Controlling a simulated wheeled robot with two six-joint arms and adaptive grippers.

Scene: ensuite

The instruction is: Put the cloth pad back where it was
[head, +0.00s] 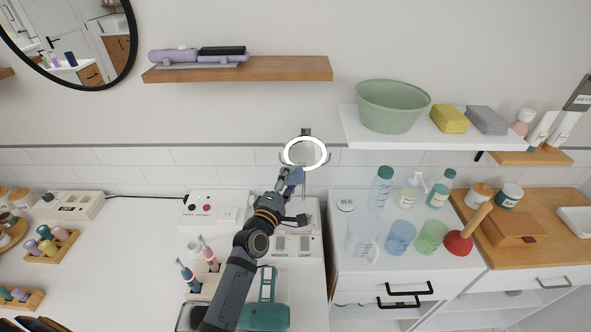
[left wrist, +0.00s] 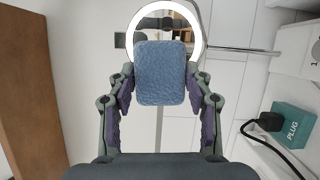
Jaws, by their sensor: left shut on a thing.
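The cloth pad (left wrist: 160,76) is a blue, rounded, textured block in the left wrist view. My left gripper (left wrist: 160,108) is shut on it, with a purple-lined finger at each side. In the head view my left arm reaches up from below, and the gripper (head: 291,180) is just below the ring-light mirror (head: 322,152). Only a small bluish part of the pad shows there, and the gripper partly hides it. The ring mirror is also behind the pad in the left wrist view (left wrist: 198,42). I cannot tell whether they touch. My right gripper is in neither view.
A wooden shelf (head: 290,70) hangs above the gripper. To the right, a white shelf (head: 384,140) holds a green bowl (head: 392,108), a yellow sponge (head: 449,119) and a grey block (head: 486,120). Bottles and cups stand below it. Toothbrushes (head: 208,254) and a teal container (head: 264,316) are near my arm.

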